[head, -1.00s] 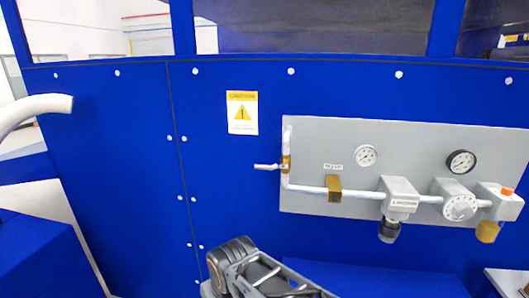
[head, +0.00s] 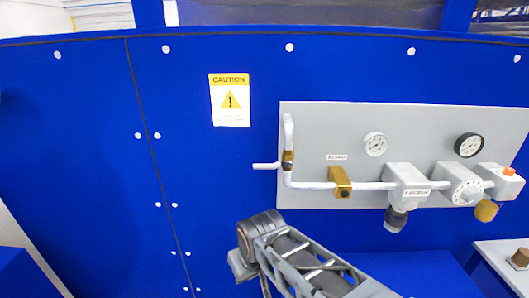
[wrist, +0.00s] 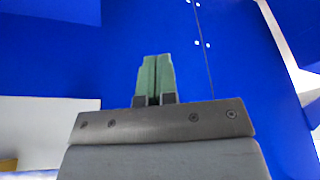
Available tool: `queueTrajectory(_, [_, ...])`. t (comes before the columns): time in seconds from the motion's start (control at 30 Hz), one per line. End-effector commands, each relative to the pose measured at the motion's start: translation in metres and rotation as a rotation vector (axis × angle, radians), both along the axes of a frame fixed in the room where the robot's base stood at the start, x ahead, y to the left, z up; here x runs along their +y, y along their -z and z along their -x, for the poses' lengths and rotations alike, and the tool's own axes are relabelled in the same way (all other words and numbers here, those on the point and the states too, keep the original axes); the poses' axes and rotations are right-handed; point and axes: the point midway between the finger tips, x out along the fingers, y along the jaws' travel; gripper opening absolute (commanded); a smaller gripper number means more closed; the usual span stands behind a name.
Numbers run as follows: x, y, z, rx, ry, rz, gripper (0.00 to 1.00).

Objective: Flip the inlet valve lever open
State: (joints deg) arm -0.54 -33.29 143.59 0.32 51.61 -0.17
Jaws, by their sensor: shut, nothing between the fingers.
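The inlet valve lever (head: 264,166) is a short light rod that sticks out level to the left from a brass valve body (head: 288,161) on the pipe at the left edge of the grey panel (head: 310,125). My gripper (wrist: 155,58) shows in the wrist view with its two green fingers together, with nothing between them. The wrist view shows blue wall beyond the fingers and no lever. In the head view my arm is at the lower middle, below the panel, and the fingertips cannot be made out there.
The panel also carries two gauges (head: 375,144), a brass block (head: 340,182), a grey filter unit (head: 407,180) and a round regulator (head: 465,187). A yellow caution sign (head: 230,100) is on the blue wall to the left. A small grey surface (head: 495,262) stands at the lower right.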

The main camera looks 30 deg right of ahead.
Motion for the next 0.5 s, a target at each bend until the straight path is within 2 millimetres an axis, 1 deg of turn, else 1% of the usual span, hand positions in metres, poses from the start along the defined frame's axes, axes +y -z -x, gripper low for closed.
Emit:
queueTrajectory(0.07, [0.0, -0.001, 0.0, 0.001, 0.001, 0.0, 0.0])
queueTrajectory(0.13, [-0.001, -0.011, -0.004, 0.007, 0.01, -0.002, 0.0])
queueTrajectory(0.17, [-0.002, -0.018, -0.006, 0.014, 0.017, -0.003, 0.0])
queueTrajectory(0.23, [-0.007, -0.044, -0.016, 0.036, 0.045, -0.009, 0.0])
queueTrajectory(0.27, [-0.009, -0.059, -0.022, 0.05, 0.06, -0.013, 0.0])
queueTrajectory(0.3, [-0.012, -0.081, -0.031, 0.073, 0.084, -0.018, 0.0])
queueTrajectory(0.37, [-0.019, -0.119, -0.045, 0.114, 0.126, -0.028, 0.0])
queueTrajectory(0.4, [-0.024, -0.146, -0.056, 0.146, 0.157, -0.035, 0.0])
queueTrajectory(0.47, [-0.033, -0.184, -0.071, 0.193, 0.204, -0.047, 0.0])
queueTrajectory(0.5, [-0.039, -0.207, -0.08, 0.225, 0.234, -0.055, 0.0])
